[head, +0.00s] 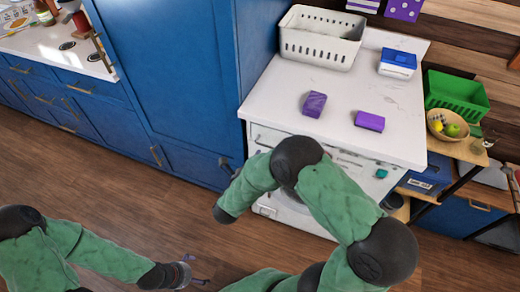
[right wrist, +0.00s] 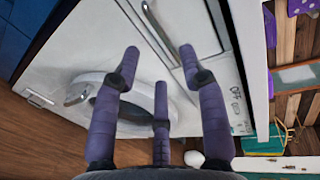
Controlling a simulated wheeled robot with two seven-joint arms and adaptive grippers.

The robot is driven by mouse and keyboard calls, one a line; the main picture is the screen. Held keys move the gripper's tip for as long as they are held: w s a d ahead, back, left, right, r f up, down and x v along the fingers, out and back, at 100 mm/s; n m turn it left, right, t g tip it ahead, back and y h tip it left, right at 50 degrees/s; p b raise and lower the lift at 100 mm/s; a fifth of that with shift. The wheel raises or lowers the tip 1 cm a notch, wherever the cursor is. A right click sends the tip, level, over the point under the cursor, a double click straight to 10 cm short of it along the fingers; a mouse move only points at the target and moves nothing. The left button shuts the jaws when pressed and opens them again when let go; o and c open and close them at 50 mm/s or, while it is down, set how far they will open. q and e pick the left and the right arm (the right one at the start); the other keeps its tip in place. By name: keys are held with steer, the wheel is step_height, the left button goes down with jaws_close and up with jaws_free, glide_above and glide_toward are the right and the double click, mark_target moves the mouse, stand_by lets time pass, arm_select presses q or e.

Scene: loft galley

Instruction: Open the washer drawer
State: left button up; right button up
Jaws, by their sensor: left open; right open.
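The white washer (head: 268,208) stands under the white counter, with its front partly covered by my right arm. Its drawer (head: 268,138) is at the upper left of its front and looks closed. In the right wrist view, the drawer's front and long handle (right wrist: 158,28) lie beyond my fingertips, between the round door (right wrist: 85,92) and the counter edge. My right gripper (right wrist: 160,60) is open and empty, its fingers spread toward the washer front; contact cannot be told. In the head view its fingers are mostly hidden. My left gripper (head: 188,272) is open and empty, low over the floor.
On the counter (head: 375,100) are a white basket (head: 320,45), two purple blocks (head: 315,103) and a blue-lidded box (head: 398,63). A tall blue cabinet (head: 170,80) borders the washer on the left. Shelves with a green crate (head: 455,95) stand right. The wooden floor at left is clear.

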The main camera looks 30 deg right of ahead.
mark_target(265, 145)
steer(key=b+x, duration=0.2)
steer(key=x, duration=0.6)
steer(key=shift+d+f+b, duration=0.1)
steer(key=shift+f+b, duration=0.1)
steer(key=shift+b, duration=0.1)
steer(key=shift+w+d, duration=0.4)
steer(key=shift+w, duration=0.05)
jaws_close()
